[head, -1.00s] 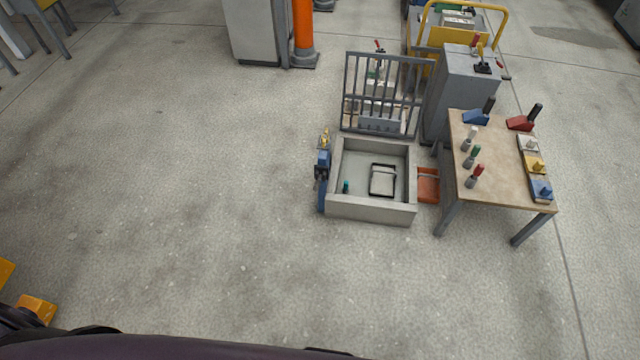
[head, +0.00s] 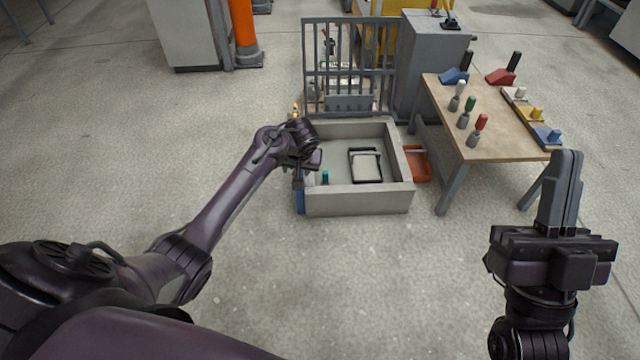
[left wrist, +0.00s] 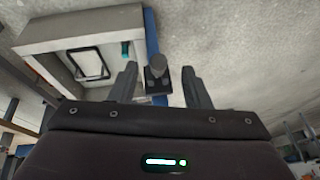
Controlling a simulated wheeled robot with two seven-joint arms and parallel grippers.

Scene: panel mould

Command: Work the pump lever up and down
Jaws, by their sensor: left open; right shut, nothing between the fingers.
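The pump, blue (head: 300,202), stands against the left wall of the grey box in the head view; its upper part is mostly hidden by my left arm. In the left wrist view, a blue strip (left wrist: 151,32) runs along the box, with a dark grey knob (left wrist: 159,68) that looks like the lever end. My left gripper (left wrist: 159,78) is open, its fingers on either side of this knob; I cannot tell whether they touch it. In the head view, my right gripper (head: 567,160) is shut and empty, raised at the right.
The grey box (head: 358,202) holds a black-rimmed frame (head: 365,181) and a small teal peg (head: 325,177). A barred grate (head: 349,70) stands upright behind it. An orange tray (head: 416,163) sits right of the box, beside a table (head: 455,110) with coloured handles. Floor in front is clear.

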